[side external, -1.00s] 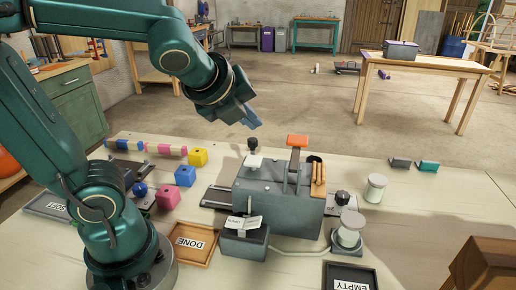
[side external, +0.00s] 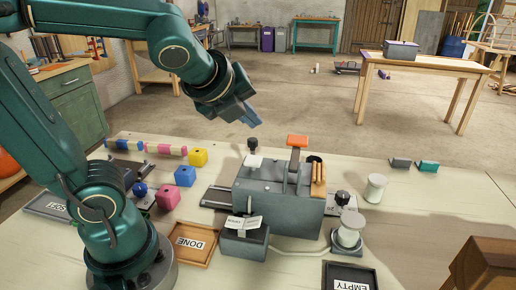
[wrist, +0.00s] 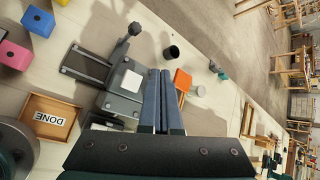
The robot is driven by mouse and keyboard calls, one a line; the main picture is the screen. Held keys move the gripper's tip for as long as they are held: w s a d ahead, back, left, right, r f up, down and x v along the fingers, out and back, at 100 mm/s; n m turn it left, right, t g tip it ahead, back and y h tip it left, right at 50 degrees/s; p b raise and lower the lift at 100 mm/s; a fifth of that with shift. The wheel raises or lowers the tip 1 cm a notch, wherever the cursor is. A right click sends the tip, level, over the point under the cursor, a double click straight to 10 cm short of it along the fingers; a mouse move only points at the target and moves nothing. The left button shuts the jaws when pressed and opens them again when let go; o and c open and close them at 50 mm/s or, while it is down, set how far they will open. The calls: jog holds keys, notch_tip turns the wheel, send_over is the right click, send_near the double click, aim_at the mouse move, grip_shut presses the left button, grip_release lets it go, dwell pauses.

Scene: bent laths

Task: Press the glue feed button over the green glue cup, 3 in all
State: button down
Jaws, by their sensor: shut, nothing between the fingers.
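My gripper (side external: 254,119) hangs in the air above and behind the grey machine (side external: 270,205), its fingers together and empty. In the wrist view my gripper (wrist: 160,72) shows as two blue-grey fingers side by side. The machine carries a white square pad (side external: 254,161) and an orange pad (side external: 297,141) on a raised arm. The wrist view shows the white pad (wrist: 132,81) left of the fingers and the orange pad (wrist: 182,79) just right of them. The fingers appear apart from both pads. I cannot pick out a green glue cup or tell which part is its feed button.
Yellow (side external: 198,157), blue (side external: 185,176) and pink (side external: 168,197) blocks stand left of the machine. A DONE tray (side external: 210,257) and an EMPTY tray (side external: 370,272) lie in front. A pale jar (side external: 375,188) stands at right. A dark cup (wrist: 171,52) shows near the fingers.

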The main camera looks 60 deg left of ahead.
aim_at(256, 158)
jog(key=shift+f, duration=2.8)
jog(key=shift+f, duration=0.1)
jog(key=shift+f, duration=0.3)
jog(key=shift+f, duration=0.75)
dwell(0.6)
jog(key=shift+r, duration=1.2)
jog(key=shift+r, duration=0.1)
jog(key=shift+r, duration=2.4)
